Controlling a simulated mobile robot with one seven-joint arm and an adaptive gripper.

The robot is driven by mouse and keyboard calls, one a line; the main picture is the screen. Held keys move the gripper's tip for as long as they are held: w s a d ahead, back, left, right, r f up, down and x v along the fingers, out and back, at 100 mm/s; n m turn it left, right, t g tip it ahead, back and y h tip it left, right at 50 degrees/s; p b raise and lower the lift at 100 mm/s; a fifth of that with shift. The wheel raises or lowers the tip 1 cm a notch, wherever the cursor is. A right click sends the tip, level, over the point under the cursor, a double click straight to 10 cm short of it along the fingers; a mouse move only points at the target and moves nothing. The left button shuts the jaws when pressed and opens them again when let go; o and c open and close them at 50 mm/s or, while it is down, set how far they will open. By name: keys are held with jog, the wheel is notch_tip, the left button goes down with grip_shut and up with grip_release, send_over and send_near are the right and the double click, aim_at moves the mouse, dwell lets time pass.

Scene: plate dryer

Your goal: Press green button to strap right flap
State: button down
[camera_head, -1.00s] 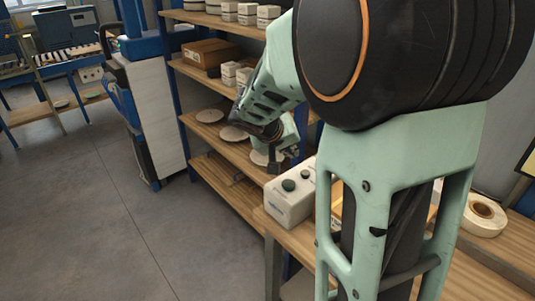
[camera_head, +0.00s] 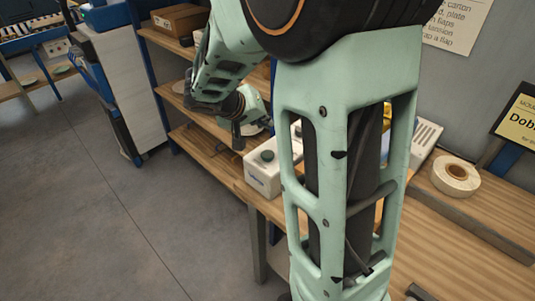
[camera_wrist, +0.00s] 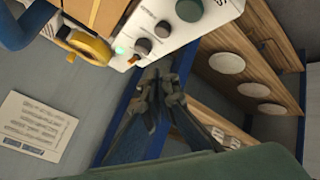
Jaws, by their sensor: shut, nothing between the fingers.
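The white control box (camera_head: 262,178) stands at the near left corner of the wooden bench in the head view. A dark green round button (camera_head: 267,155) is on its top. In the wrist view the box (camera_wrist: 170,14) is at the top, with the large dark green button (camera_wrist: 188,10), smaller dark knobs (camera_wrist: 162,29) and a small pale green spot (camera_wrist: 120,50). My gripper (camera_head: 238,146) is shut and empty, just left of the box and apart from the button. Its fingers (camera_wrist: 160,78) also show in the wrist view. Part of a brown carton (camera_wrist: 95,12) shows; I cannot tell its right flap.
A yellow tape-like roll (camera_wrist: 90,46) is beside the carton. A shelf (camera_head: 185,88) with pale plates stands behind my gripper. A tape roll (camera_head: 456,176) lies on the bench at right. My arm hides much of the bench.

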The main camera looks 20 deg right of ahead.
jog(key=b, duration=0.5)
send_over(266, 155)
notch_tip(266, 155, down, 7)
jog(key=shift+w, duration=0.1)
jog(key=shift+f+b, duration=0.6)
jog(key=shift+f+b, duration=1)
jog(key=shift+b, duration=0.7)
dwell(1.2)
jog(key=shift+r, duration=0.1)
jog(key=shift+r+p, duration=0.4)
jog(key=shift+r, duration=0.55)
jog(key=shift+r+p, duration=1.25)
jog(key=shift+r, duration=1.25)
